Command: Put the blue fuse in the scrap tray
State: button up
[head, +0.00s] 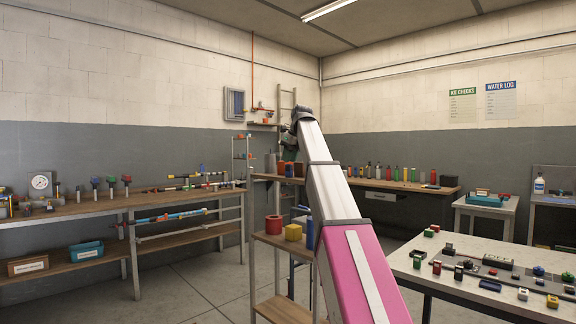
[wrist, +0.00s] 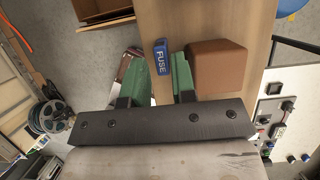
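The blue fuse (wrist: 161,57), with white "FUSE" lettering, shows in the wrist view near the edge of a wooden surface (wrist: 205,20). My gripper (wrist: 159,72) has two green fingers set apart, with the fuse between them in the picture. A narrow gap shows beside the left finger; the fuse lies close to the right finger, and contact is unclear. In the head view my gripper (head: 290,150) is small and far off, above a wooden stand, and the fuse cannot be made out. I cannot tell which container is the scrap tray; no such label is readable.
A brown block (wrist: 217,66) stands right of the right finger. In the head view, a teal bin (head: 86,252) and a brown bin (head: 28,264) sit on the left bench's low shelf. A blue tray (head: 486,200) stands on a right table. Floor (head: 190,298) at left is clear.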

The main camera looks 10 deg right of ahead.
jog(key=v, duration=0.7)
jog(key=shift+r, duration=0.3)
jog(key=shift+o, duration=0.2)
jog(key=shift+s+d+r, duration=0.1)
jog(key=shift+r, duration=0.25)
jog(key=o, duration=0.5)
jog(key=shift+s+r, duration=0.1)
jog(key=shift+o, duration=1.1)
jog(key=n+t+h, duration=0.3)
jog(key=n+h, duration=0.9)
jog(key=n, duration=0.6)
send_near(288, 166)
jog(key=shift+x, duration=5.5)
